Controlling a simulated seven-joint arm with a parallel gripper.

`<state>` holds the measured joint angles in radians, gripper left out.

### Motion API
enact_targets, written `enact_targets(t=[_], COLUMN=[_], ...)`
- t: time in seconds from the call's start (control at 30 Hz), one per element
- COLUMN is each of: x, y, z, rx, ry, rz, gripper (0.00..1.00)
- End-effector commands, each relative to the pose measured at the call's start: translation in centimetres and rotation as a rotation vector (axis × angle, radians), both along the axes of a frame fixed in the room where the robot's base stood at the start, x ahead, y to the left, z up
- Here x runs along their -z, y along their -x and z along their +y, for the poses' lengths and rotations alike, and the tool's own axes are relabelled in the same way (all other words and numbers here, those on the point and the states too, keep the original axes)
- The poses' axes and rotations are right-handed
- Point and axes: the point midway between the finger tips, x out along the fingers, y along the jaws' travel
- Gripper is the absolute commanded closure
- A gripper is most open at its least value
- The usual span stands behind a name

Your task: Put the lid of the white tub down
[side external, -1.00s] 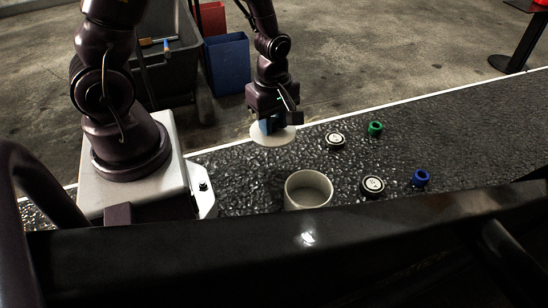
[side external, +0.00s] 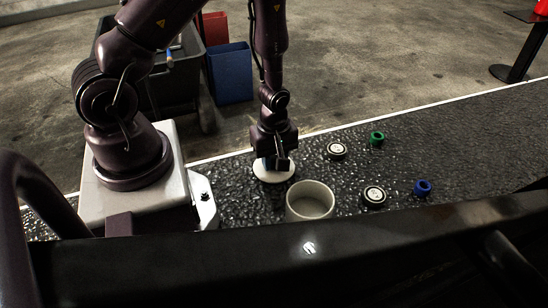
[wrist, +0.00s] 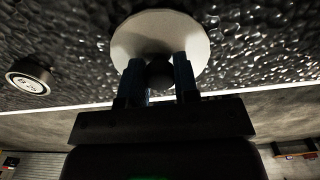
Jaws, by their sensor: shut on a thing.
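The white lid (side external: 273,172) is a round disc at or just above the dark belt, behind and left of the tub. My gripper (side external: 274,163) points down over it. In the wrist view my gripper (wrist: 159,75) has its two blue fingers on either side of the dark round knob on the lid (wrist: 160,30), shut on it. The white tub (side external: 310,201) stands upright and uncovered on the belt, and it looks empty. I cannot tell whether the lid touches the belt.
Two black-and-white round pucks (side external: 336,151) (side external: 374,196) lie to the right. A green ring (side external: 377,139) and a blue ring (side external: 423,187) lie beyond them. A dark rail (side external: 290,240) runs along the front. The belt (side external: 460,140) is clear farther right.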

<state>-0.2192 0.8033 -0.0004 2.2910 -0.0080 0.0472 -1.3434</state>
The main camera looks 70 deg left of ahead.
Motion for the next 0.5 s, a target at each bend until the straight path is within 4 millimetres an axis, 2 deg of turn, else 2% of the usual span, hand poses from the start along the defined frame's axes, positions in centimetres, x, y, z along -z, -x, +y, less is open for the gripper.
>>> enact_targets(t=[0.3,0.33,0.43,0.5], x=[0.27,0.31,0.26,0.25], y=[0.01,0.01,-0.01,-0.01], z=[-0.01,-0.01,-0.01,-0.01], rx=[0.0,0.0,0.0,0.0], ry=[0.0,0.0,0.0,0.0], rz=[0.001,0.001,0.0,0.0], gripper=[0.95,0.69,0.46,0.46])
